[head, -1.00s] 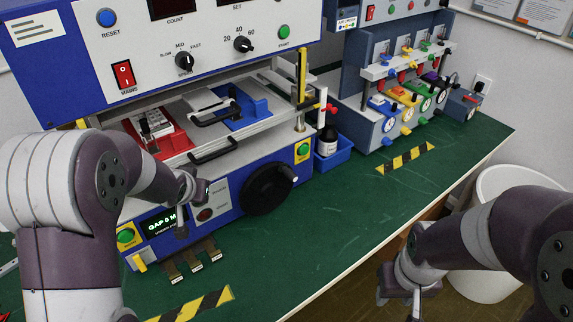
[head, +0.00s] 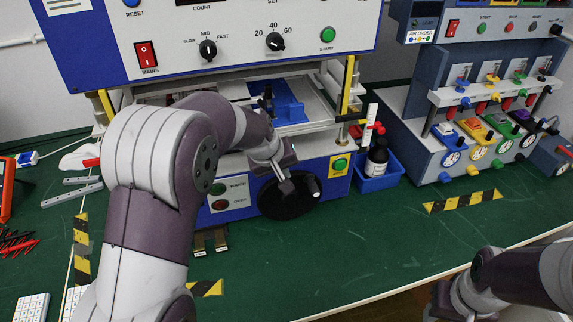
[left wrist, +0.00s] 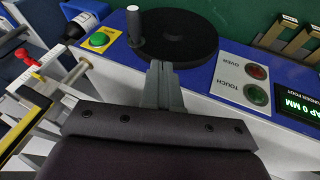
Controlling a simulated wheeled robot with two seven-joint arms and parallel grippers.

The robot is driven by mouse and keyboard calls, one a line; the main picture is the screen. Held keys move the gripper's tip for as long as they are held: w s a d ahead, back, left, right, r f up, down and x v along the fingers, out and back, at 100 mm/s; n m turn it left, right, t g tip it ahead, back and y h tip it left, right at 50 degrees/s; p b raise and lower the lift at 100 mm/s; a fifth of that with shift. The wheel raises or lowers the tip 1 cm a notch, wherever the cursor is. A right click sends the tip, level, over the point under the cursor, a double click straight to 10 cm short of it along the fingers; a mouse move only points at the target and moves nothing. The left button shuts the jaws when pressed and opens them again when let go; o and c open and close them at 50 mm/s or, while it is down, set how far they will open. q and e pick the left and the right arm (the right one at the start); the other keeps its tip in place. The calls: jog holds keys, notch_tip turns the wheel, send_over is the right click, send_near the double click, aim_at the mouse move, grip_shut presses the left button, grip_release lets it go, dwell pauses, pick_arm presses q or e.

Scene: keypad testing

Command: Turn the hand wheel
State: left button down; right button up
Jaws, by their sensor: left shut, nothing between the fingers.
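The hand wheel (head: 283,206) is a black disc on the blue front panel of the machine. Its crank knob (head: 314,189) stands out at the disc's right side. My left gripper (head: 287,187) is shut and empty in front of the disc, left of the knob, and hides part of the wheel. In the left wrist view, the closed fingers (left wrist: 162,80) point at the near rim of the wheel (left wrist: 185,38), beside the grey-topped knob (left wrist: 134,22). I cannot tell whether they touch. My right gripper (head: 445,302) is low at the right, far from the wheel, its fingers unclear.
Green (left wrist: 258,93) and red (left wrist: 257,71) buttons sit beside the wheel. A blue bin with a dark bottle (head: 377,158) stands right of the machine. Small metal brackets (head: 210,240) lie below the panel. The green bench (head: 330,255) is clear in front.

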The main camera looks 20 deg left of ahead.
pick_arm(q)
jog(key=w+d+f+p, duration=0.1)
jog(key=w+d+f, duration=0.3)
jog(key=f, duration=0.2)
jog(key=shift+w+f+p, duration=0.15)
jog(key=shift+w+p, duration=0.1)
jog(key=shift+p, duration=0.05)
pick_arm(e)
jog(key=shift+w+d+r, duration=0.15)
jog(key=shift+d+r, duration=0.1)
jog(key=shift+r, duration=0.45)
pick_arm(q)
jog(key=shift+a, duration=0.1)
